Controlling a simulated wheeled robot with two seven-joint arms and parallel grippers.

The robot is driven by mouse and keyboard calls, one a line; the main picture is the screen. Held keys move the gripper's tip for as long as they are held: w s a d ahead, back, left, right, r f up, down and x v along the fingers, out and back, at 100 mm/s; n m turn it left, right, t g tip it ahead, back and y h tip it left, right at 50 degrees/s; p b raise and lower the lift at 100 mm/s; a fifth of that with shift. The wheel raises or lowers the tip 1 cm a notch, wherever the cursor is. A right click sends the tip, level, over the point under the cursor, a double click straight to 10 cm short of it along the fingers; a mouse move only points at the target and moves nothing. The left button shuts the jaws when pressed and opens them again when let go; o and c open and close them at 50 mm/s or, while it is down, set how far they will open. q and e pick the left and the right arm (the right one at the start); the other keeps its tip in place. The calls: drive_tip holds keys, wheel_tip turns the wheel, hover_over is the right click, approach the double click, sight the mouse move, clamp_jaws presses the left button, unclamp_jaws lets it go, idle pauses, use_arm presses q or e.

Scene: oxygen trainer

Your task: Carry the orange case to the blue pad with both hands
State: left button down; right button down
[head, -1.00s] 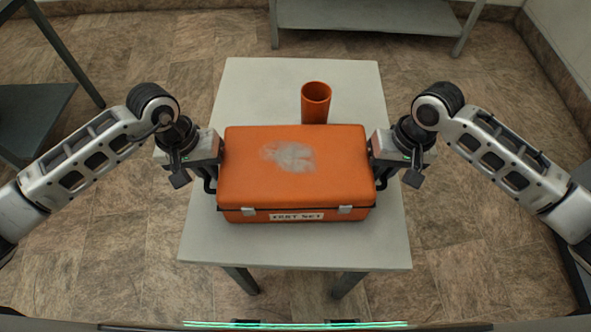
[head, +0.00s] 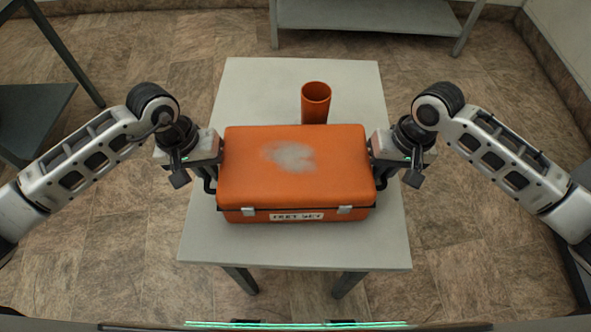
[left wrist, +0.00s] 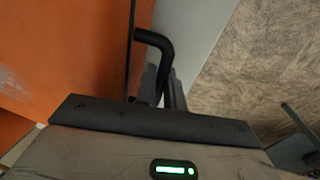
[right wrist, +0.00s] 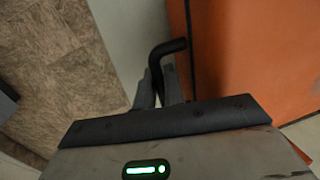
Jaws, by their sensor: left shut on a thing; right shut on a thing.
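The orange case (head: 295,180) is at the middle of the head view, over the pale table, with its lid shut and two latches and a label on its front. I cannot tell whether it rests on the table or hangs just above it. My left gripper (head: 209,181) is shut on the black handle (left wrist: 153,42) at the case's left end. My right gripper (head: 382,178) is shut on the black handle (right wrist: 168,50) at its right end. The case looks level. No blue pad shows in any view.
An orange cup-like cylinder (head: 316,100) stands on the pale table (head: 260,85) just behind the case. A dark table (head: 35,115) is at the left edge and a grey shelf or bench (head: 365,15) at the back. Tiled floor lies open around the pale table.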

use_arm(q)
drive_tip(key=shift+w+r, duration=0.1)
drive_tip(key=shift+r, duration=0.15)
use_arm(e)
drive_tip(key=shift+r, duration=0.25)
